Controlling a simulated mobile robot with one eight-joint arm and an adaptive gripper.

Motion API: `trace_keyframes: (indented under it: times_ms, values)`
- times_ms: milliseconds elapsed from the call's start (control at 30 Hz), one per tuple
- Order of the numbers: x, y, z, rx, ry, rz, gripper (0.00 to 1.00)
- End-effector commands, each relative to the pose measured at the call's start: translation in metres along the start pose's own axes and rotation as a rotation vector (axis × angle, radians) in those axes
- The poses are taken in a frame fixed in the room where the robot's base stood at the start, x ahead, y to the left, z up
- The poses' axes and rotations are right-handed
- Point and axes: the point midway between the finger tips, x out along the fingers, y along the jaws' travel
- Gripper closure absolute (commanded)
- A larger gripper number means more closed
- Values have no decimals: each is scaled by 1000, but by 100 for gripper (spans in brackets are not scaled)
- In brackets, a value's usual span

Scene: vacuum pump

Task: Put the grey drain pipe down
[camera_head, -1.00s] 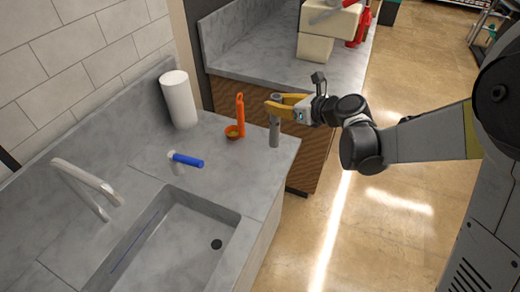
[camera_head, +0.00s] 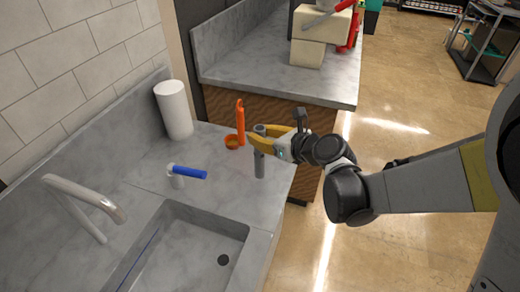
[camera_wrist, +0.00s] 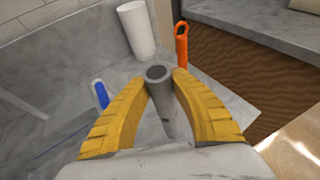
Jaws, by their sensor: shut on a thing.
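The grey drain pipe (camera_head: 260,164) is upright at the right part of the sink counter. My gripper (camera_head: 258,140) is shut on it near its top. In the wrist view the pipe (camera_wrist: 162,98) stands between the two yellow fingers, with its open round end toward the camera. Its lower end is over or on the grey counter (camera_head: 225,187); I cannot tell whether it touches.
An orange tool (camera_head: 240,122) and a small orange cup (camera_head: 232,142) are just left of the pipe. A blue-handled piece (camera_head: 189,172), a white roll (camera_head: 174,110), the faucet (camera_head: 85,200) and sink (camera_head: 200,250) are further left. Bare counter lies in front of the pipe.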

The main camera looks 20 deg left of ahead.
Motion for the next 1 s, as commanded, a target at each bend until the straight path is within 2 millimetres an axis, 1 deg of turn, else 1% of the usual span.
trace_keyframes:
  times_ms: [67, 300, 567, 667, 700, 733, 767, 1000]
  values:
    - [2, 1, -5, 1, 0, 0, 100]
    - [16, 1, -37, 1, 0, -1, 100]
    - [16, 1, -37, 1, 0, -1, 100]
    - [17, 0, -40, 1, 0, -1, 100]
    - [17, 1, -41, 0, 0, -1, 70]
    - [17, 1, -40, 0, 0, -1, 61]
    - [17, 1, -40, 0, 0, -1, 54]
    - [17, 0, -40, 0, 0, -1, 54]
